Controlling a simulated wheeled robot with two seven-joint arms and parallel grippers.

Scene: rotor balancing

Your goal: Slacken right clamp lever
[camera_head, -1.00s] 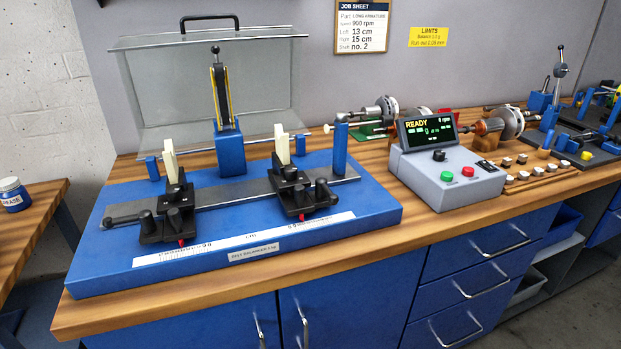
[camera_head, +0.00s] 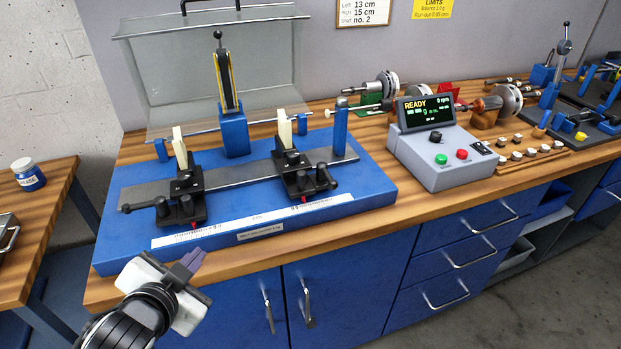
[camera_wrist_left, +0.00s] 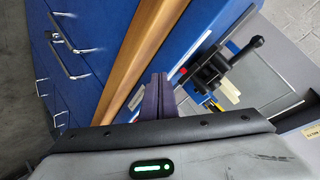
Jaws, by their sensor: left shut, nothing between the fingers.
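The blue balancing stand (camera_head: 375,188) sits on the wooden bench. Its right clamp is a black block with a dark lever (camera_head: 324,177) pointing to the right and a pale upright support (camera_head: 285,130) behind it. The left clamp (camera_head: 181,200) is a similar black block, with a lever (camera_head: 140,207) reaching out to its left. My left gripper (camera_head: 194,258) is shut and empty, in front of the bench's front edge, below the left clamp and well apart from the right one. Its purple fingers (camera_wrist_left: 159,98) show in the left wrist view, near a black clamp (camera_wrist_left: 212,72). My right gripper is out of view.
A grey control box (camera_head: 440,165) with a READY display stands right of the stand. A clear guard (camera_head: 190,75) is raised behind it. Rotors (camera_head: 385,85) lie at the back. A side table with a jar (camera_head: 28,174) is at left.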

